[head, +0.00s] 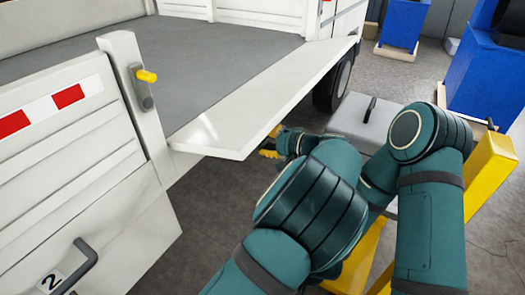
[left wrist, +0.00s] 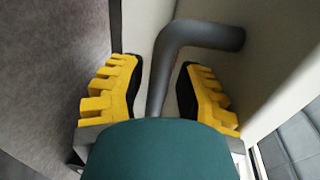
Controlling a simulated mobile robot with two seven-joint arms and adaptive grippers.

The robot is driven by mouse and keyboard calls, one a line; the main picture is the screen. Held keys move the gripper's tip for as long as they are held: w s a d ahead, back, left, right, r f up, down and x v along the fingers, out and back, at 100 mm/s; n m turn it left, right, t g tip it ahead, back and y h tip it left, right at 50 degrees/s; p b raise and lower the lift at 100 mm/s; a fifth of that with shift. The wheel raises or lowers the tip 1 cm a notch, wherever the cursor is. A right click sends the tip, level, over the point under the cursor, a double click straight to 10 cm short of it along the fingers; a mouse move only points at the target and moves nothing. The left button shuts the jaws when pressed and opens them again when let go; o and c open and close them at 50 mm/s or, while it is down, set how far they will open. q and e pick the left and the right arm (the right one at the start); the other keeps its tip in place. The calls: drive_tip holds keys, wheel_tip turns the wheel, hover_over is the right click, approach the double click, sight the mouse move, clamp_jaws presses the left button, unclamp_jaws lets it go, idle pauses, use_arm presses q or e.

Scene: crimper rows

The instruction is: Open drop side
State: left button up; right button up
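The white drop side (head: 262,108) stands out roughly level from the edge of the truck's grey bed (head: 220,55). My left gripper (head: 270,148) is at the drop side's outer edge, partly hidden by my arm. In the left wrist view, its yellow fingers (left wrist: 160,92) are apart on either side of a bent grey handle (left wrist: 165,70). Gaps show between the finger pads and the bar. The handle is fixed to a pale panel. A yellow latch lever (head: 146,76) sits on the white corner post (head: 135,100). My right gripper is out of view.
An upright white side panel (head: 60,140) with red and white marking stands at left. A grey handle (head: 80,262) beside a number 2 is low at left. A grey box (head: 362,122), a wheel (head: 335,85) and blue machines (head: 402,22) stand at right.

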sight(263, 125)
use_arm(q)
wheel_tip(263, 125, up, 4)
drive_tip(key=shift+r, duration=0.2)
